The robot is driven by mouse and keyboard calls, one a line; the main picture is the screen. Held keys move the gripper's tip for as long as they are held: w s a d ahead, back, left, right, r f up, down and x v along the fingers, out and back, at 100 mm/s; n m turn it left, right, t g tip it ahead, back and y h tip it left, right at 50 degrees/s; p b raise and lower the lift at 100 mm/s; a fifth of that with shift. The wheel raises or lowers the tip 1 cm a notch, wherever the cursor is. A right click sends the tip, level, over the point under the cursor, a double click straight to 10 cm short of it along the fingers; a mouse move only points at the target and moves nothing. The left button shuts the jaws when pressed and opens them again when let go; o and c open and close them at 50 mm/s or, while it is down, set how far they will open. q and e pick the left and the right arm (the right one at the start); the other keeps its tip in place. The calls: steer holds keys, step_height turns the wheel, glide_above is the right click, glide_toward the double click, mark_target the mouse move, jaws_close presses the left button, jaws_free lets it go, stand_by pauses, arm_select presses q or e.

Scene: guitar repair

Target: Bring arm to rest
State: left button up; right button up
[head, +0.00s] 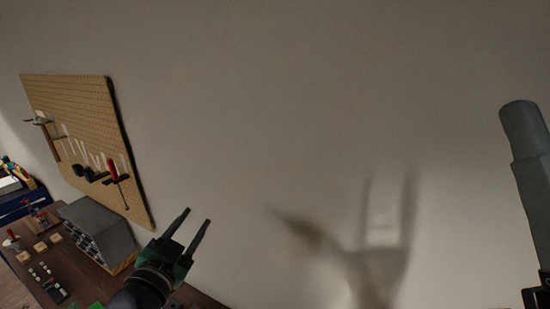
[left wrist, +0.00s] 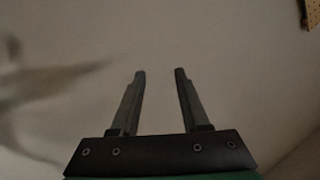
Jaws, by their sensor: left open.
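My left gripper (head: 198,218) is at the lower middle-left of the head view, raised in front of the bare wall, with its fingers pointing up and to the right. Its two fingers stand apart with nothing between them. The left wrist view also shows this gripper (left wrist: 160,72), open and empty against the plain wall. A grey cylindrical part of my other arm (head: 525,130) shows at the right edge of the head view. The fingers of my right gripper do not show.
A pegboard (head: 75,95) with hanging tools is on the wall at left. Below it, a brown workbench (head: 85,275) carries a grey cabinet (head: 105,225) and small items. A blue case (head: 22,205) is at the far left. The wall is clear, with gripper shadows on it.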

arm_select(q)
steer(key=s+d+r+n+t, duration=0.1)
steer(key=s+r+t, duration=0.45)
steer(key=r, duration=0.95)
steer(key=s+a+r+n+t, duration=0.1)
steer(key=s+r+n+t, duration=0.1)
steer(key=s+r, duration=0.4)
steer(key=s+r+n+t, duration=0.2)
steer(key=s+r+n, duration=0.2)
steer(key=s, duration=0.7)
step_height(320, 180, up, 2)
steer(key=shift+a+r, duration=0.2)
steer(key=shift+a, duration=0.2)
